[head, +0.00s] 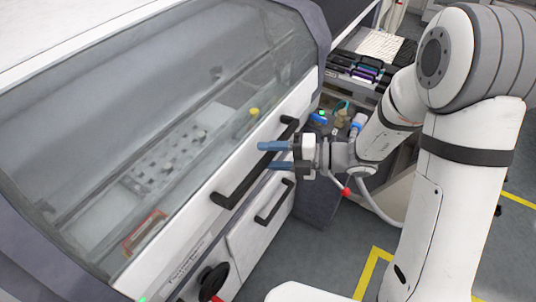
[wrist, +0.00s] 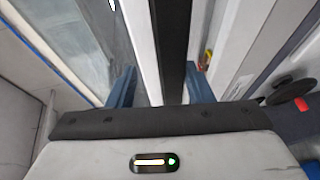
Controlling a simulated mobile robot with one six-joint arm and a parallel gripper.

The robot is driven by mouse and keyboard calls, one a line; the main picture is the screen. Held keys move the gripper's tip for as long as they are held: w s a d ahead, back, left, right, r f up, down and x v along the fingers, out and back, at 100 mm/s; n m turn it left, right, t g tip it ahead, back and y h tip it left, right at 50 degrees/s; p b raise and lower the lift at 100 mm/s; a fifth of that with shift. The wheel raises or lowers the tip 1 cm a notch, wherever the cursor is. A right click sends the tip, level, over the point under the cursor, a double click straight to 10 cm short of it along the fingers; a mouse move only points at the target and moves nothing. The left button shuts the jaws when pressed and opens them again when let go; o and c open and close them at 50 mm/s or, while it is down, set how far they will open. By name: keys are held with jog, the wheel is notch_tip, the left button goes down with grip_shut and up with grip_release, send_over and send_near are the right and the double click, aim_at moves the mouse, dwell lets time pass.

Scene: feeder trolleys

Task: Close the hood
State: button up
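The hood (head: 190,75) is a large clear sloping panel over the machine's inside, with a white lower frame. A long black handle (head: 233,187) runs along that frame; it also shows in the wrist view (wrist: 172,45). The frame lies close above the front panel; I cannot tell whether a gap remains. My gripper (head: 272,156) is at the upper right part of the handle, its two blue fingers spread and pointing left. In the wrist view my gripper (wrist: 160,88) has the black handle running between its fingers, with space on both sides. No contact shows.
A smaller black handle (head: 274,202) sits on the front panel (head: 255,235) below. A black knob (head: 213,279) is at the lower front. Grey floor (head: 330,255) with yellow lines is clear at lower right.

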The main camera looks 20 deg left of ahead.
jog(key=v, duration=0.7)
jog(key=shift+d+b, duration=0.2)
jog(key=shift+b, duration=0.15)
